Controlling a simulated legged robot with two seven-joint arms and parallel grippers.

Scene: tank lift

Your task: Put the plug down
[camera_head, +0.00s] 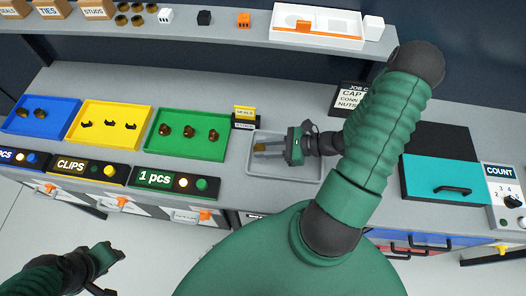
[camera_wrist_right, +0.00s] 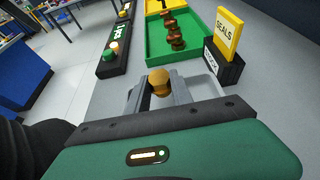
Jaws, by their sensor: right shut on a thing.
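My right gripper (camera_head: 258,149) is shut on a small brass-coloured plug (camera_wrist_right: 159,80), which sits between its fingertips in the wrist view. In the head view the fingers point left over a shallow grey tray (camera_head: 287,178), and the plug is only a small yellowish spot (camera_head: 259,147). I cannot tell whether the plug touches the tray. My left gripper (camera_head: 112,257) is at the lower left, in front of the bench and away from the trays. Its fingers are too unclear to tell if it is open.
A green tray (camera_head: 152,151) with several brown pieces lies left of the grey tray. A yellow SEALS sign (camera_head: 244,113) stands close behind. Yellow (camera_head: 83,138) and blue (camera_head: 15,127) trays lie farther left. A teal panel (camera_head: 430,190) lies at right. A shelf (camera_head: 228,27) runs above.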

